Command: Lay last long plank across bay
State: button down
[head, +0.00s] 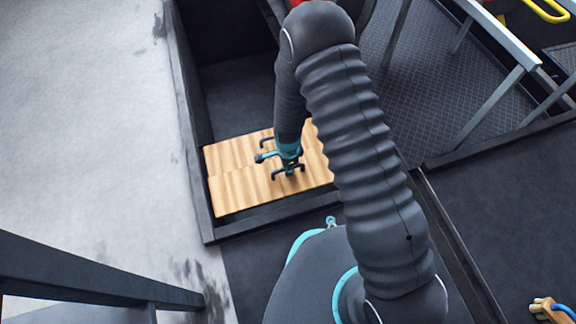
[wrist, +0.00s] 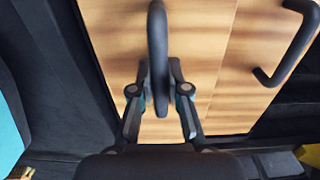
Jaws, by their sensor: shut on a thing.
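Two light wooden planks with black handles lie side by side across the near end of the dark bay. My gripper (head: 289,168) is shut on the black handle (wrist: 157,40) of the nearer plank (head: 235,193), which also shows in the wrist view (wrist: 115,45). The farther plank (head: 228,150) has its own handle (head: 265,142), free, at the right in the wrist view (wrist: 282,60). The held plank is roughly parallel to its neighbour, with a thin seam between them. I cannot tell whether it rests fully on the frame. My arm hides the planks' right ends.
The bay's dark frame (head: 190,120) borders the planks at left and near side. Beyond them the bay floor (head: 235,95) is open. A metal railing (head: 490,40) stands at the right. Pale ground (head: 90,110) lies clear at left.

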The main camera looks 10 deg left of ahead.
jog(key=shift+f+b, duration=0.45)
jog(key=shift+f, duration=1.5)
jog(key=shift+f, duration=0.3)
jog(key=c, duration=1.1)
grip_release()
notch_tip(320, 180, up, 12)
jog(key=shift+r, duration=0.1)
